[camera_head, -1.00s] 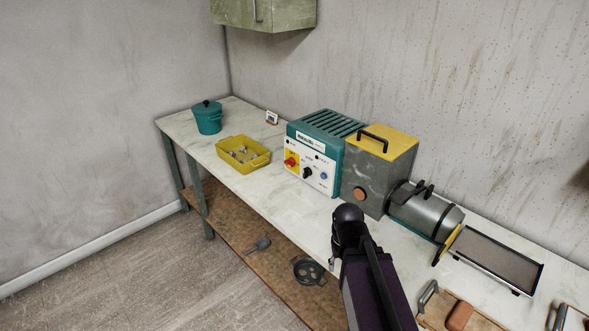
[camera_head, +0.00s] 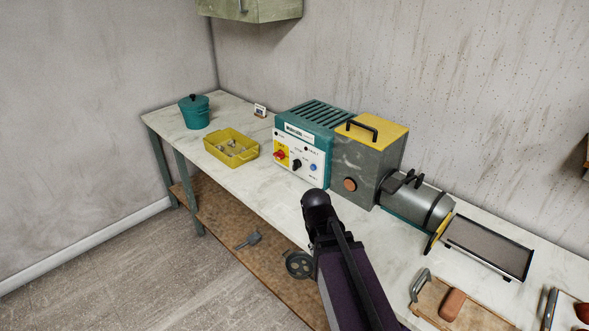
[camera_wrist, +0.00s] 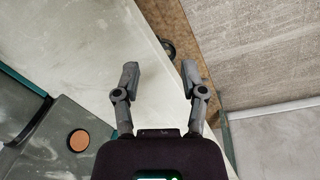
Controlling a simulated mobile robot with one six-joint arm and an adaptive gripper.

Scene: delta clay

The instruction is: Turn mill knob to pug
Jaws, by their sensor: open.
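The mill's control box (camera_head: 318,118) is teal with a slotted top and a white front panel, standing on the bench. Its black knob (camera_head: 297,164) sits on the panel between a red button on yellow (camera_head: 279,154) and a blue button (camera_head: 313,167). The knob's labels are too small to read. My gripper (camera_wrist: 160,72) is open and empty in the wrist view, with its fingers spread over the bench's front edge. In the wrist view, the grey housing with its orange disc (camera_wrist: 78,140) lies left of the fingers; the knob is not visible there.
The grey housing with yellow lid (camera_head: 371,150) and a steel barrel (camera_head: 416,205) stand right of the box. A yellow tray (camera_head: 231,158) and teal pot (camera_head: 194,112) stand left. The bench top (camera_head: 262,185) before the panel is clear. A board with a clay block (camera_head: 452,305) lies front right.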

